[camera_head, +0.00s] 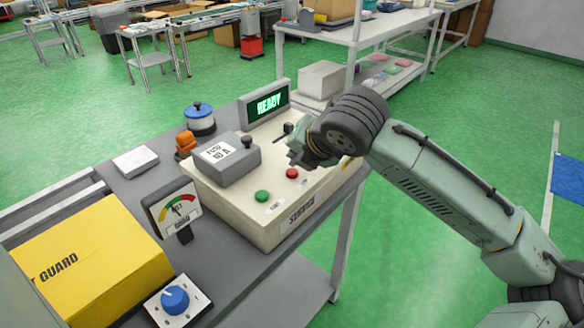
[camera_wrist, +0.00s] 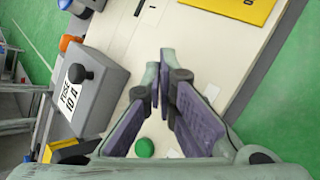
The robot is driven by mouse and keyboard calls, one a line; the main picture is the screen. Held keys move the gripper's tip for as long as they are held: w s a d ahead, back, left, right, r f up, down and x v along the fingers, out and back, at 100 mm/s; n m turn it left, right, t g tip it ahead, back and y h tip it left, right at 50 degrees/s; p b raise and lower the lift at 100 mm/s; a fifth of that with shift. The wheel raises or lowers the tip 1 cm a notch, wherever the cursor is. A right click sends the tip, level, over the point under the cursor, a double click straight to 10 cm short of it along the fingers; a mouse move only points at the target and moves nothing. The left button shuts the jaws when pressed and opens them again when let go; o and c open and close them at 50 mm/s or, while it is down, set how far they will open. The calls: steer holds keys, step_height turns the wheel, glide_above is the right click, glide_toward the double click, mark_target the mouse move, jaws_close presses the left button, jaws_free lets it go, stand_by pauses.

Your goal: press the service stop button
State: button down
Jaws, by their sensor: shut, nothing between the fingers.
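A cream control box (camera_head: 240,222) stands on the grey bench. On its top are a red button (camera_head: 292,173) and a green button (camera_head: 262,196), each with a small label too small to read surely. My gripper (camera_head: 294,156) is shut and empty, just above and behind the red button in the head view, with a gap seeming to show. In the wrist view my gripper (camera_wrist: 162,80) points at the box top. The green button (camera_wrist: 144,147) shows below the fingers there. The red button does not show in the wrist view; the fingers may hide it.
A grey fuse box (camera_head: 226,160) with a black knob sits on the control box, left of my gripper. A display (camera_head: 268,104) reading READY stands behind. A gauge (camera_head: 174,209), a yellow guard (camera_head: 92,262) and a blue knob (camera_head: 175,299) are to the left.

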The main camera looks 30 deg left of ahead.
mark_target(296, 171)
step_height(296, 171, up, 5)
steer(key=p, duration=0.4)
stand_by(0.9)
